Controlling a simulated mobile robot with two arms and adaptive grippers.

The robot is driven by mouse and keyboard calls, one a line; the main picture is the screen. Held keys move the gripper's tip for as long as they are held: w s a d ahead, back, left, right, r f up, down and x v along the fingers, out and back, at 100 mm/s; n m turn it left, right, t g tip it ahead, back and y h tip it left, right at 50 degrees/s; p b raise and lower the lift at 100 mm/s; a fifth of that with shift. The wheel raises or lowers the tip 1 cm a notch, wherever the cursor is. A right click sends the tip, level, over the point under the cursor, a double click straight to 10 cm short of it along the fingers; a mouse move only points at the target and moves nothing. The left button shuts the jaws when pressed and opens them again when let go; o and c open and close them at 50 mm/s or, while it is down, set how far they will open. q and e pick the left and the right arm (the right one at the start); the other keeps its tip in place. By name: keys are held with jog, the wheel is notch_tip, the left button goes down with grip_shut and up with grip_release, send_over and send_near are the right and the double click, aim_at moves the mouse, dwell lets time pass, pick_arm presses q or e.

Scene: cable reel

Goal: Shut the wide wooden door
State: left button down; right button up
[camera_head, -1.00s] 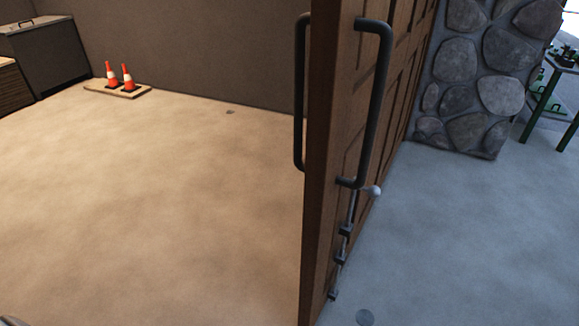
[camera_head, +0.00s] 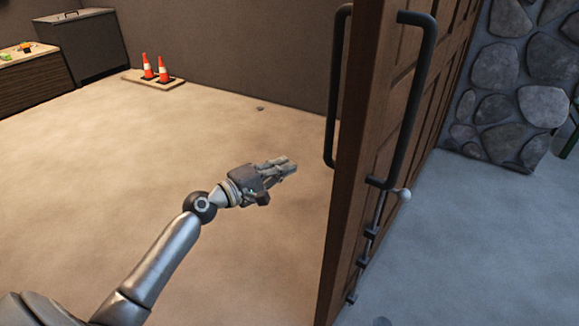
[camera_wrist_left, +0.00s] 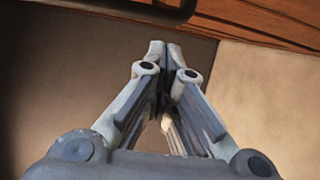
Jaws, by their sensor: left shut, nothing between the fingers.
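The wide wooden door (camera_head: 395,120) stands open in the head view, its edge turned toward me. A long dark handle (camera_head: 410,100) is on its right face and another dark handle (camera_head: 336,90) on its left face. A bolt with a pale round knob (camera_head: 403,194) sits low on the right face. My left gripper (camera_head: 290,165) is shut and empty, to the left of the door edge and apart from it. In the left wrist view, my closed fingers (camera_wrist_left: 168,50) show below the brown wood (camera_wrist_left: 270,20) and part of a dark handle (camera_wrist_left: 150,8). My right gripper is out of view.
Two orange cones (camera_head: 156,68) stand on a board at the back left, beside a dark cabinet (camera_head: 80,45) and a low wooden unit (camera_head: 30,75). A stone pillar (camera_head: 510,90) stands right of the door.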

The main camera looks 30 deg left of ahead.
aim_at(329, 156)
pick_arm(q)
jog(key=w+d+p, duration=0.3)
jog(key=w+d, duration=0.3)
jog(key=d, duration=0.1)
jog(key=shift+w+r, duration=0.1)
jog(key=shift+w, duration=0.2)
jog(key=shift+w+f, duration=0.1)
jog(key=shift+f, duration=0.1)
jog(key=shift+d, duration=0.1)
